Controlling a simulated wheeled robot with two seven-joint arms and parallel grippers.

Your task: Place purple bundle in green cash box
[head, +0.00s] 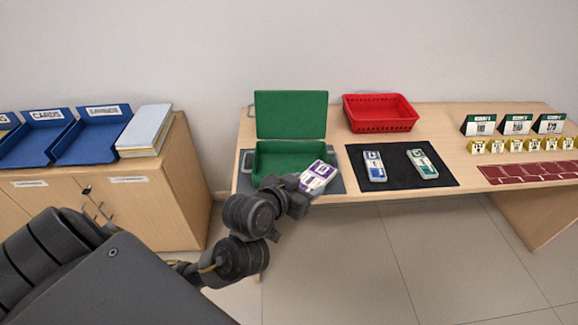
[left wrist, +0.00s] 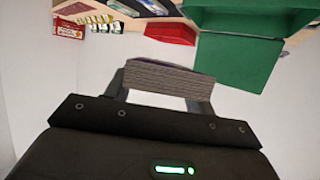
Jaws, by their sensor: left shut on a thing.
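The purple bundle (head: 318,176) is a white banknote stack with a purple band. My left gripper (head: 303,186) is shut on it and holds it at the front right of the green cash box (head: 262,170). In the left wrist view the bundle's layered edge (left wrist: 168,78) shows between the fingers of my left gripper (left wrist: 160,92). The cash box stands with its lid (head: 291,114) raised at the back. My left gripper and arm hide part of its front. In the left wrist view the green box (left wrist: 235,58) is at the upper right. My right gripper is not in view.
A black mat (head: 402,178) right of the box holds a blue-banded bundle (head: 374,165) and a green-banded bundle (head: 422,163). A red basket (head: 380,114) stands behind. Number signs and maroon cards (head: 533,172) are at the right. A wooden cabinet (head: 160,200) with blue trays stands left.

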